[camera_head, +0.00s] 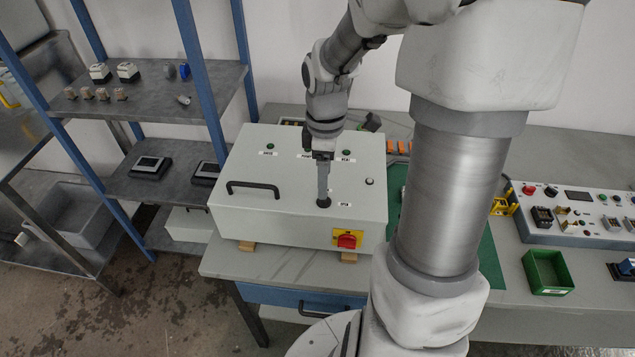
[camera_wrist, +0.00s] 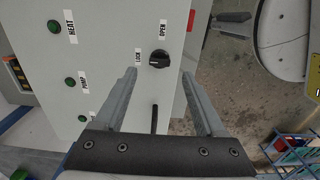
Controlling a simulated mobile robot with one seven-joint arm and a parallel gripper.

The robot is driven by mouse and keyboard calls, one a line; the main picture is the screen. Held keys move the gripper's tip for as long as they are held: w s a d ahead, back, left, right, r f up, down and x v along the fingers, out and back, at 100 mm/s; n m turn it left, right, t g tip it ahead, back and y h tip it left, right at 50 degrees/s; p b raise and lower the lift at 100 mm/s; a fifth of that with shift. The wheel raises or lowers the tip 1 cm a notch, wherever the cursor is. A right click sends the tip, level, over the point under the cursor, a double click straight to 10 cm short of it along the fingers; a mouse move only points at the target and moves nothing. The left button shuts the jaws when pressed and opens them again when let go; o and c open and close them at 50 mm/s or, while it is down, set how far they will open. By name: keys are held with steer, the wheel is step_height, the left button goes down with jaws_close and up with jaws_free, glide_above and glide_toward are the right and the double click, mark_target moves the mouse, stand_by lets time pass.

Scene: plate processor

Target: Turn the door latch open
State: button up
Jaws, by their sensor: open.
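The door latch is a round black knob (camera_wrist: 160,59) on the pale grey door of a box (camera_head: 265,165). Its small white mark lies roughly level and seems to face the LOCK label on its left; the OPEN label is above it. My gripper (camera_wrist: 161,74) is open and empty, with one finger on each side below the knob in the wrist view. In the head view my gripper (camera_head: 323,192) points down at the knob (camera_head: 323,202), which it partly covers. I cannot tell whether the fingers touch the door.
A black bar handle (camera_head: 253,187) is left of the latch; it shows between my fingers in the wrist view (camera_wrist: 154,120). A red and yellow switch (camera_head: 347,239) is on the box front. Shelves (camera_head: 150,90) stand left. A green bin (camera_head: 547,271) is at right.

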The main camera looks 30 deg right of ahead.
step_height(320, 180, down, 5)
steer(key=shift+b, duration=0.3)
jaws_close()
